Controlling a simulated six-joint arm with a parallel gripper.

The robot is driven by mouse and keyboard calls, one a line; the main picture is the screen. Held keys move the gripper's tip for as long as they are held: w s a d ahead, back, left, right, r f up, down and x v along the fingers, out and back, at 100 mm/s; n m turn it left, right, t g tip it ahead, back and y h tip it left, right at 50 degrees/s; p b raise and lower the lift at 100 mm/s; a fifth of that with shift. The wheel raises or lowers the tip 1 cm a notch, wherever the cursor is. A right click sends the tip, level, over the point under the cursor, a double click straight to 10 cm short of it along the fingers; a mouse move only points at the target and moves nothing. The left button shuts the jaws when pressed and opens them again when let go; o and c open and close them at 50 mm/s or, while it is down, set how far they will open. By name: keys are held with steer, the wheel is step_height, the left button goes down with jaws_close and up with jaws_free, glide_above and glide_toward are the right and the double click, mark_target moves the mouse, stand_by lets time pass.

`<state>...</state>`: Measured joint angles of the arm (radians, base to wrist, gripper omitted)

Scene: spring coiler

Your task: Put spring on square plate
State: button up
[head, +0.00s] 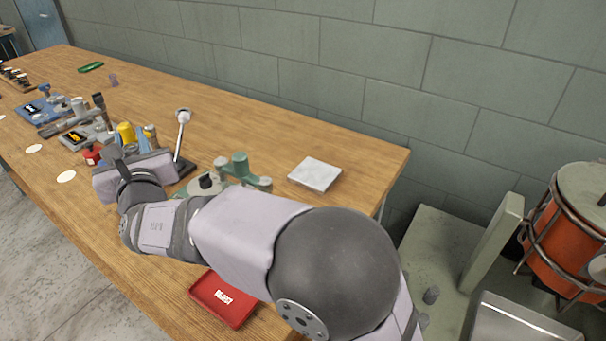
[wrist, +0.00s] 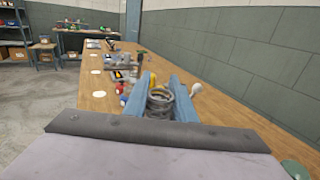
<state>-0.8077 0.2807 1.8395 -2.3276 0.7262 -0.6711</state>
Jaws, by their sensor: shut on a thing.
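My gripper (wrist: 160,90) is shut on the spring (wrist: 160,103), a grey metal coil between its two blue fingers in the wrist view. In the head view my gripper (head: 131,147) is over the left-middle of the workbench, beside the coiling tools. There the spring is mostly hidden by the gripper body. The square plate (head: 316,174), pale grey and flat, lies on the bench near its right end, well to the right of my gripper. Nothing is on it. The plate does not show in the wrist view.
A green fixture (head: 240,168) stands between my gripper and the plate. A white-knobbed lever (head: 183,123) rises close to my gripper. A red tray (head: 223,298) lies at the front edge. Bench tools (head: 42,108) stand at left. A block wall (head: 330,55) runs behind the bench.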

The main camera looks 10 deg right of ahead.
steer(key=w+d+m+h+b, duration=0.2)
steer(key=w+d+h, duration=0.25)
steer(key=d, duration=0.75)
steer(key=w+d+m+h+b, duration=0.1)
steer(key=w+d+m+h, duration=0.35)
steer(key=d, duration=0.75)
steer(key=w+d+m+g+h+b, duration=0.1)
steer(key=d+m+h+b, duration=0.2)
steer(key=d, duration=1.9)
steer(key=shift+n+h, duration=0.45)
steer(key=shift+h, duration=0.05)
steer(key=shift+w+a+f, duration=0.1)
steer(key=shift+a+f, duration=0.05)
steer(key=shift+f, duration=2.35)
steer(key=shift+a+f, duration=0.2)
steer(key=shift+f, duration=2.25)
steer(key=shift+w+a+f, duration=0.1)
steer(key=shift+a+f, duration=0.05)
steer(key=shift+f, duration=2.35)
steer(key=shift+f+b, duration=0.25)
steer(key=shift+b, duration=0.3)
steer(key=o, duration=1.1)
steer(key=shift+r, duration=0.1)
steer(key=shift+c, duration=0.2)
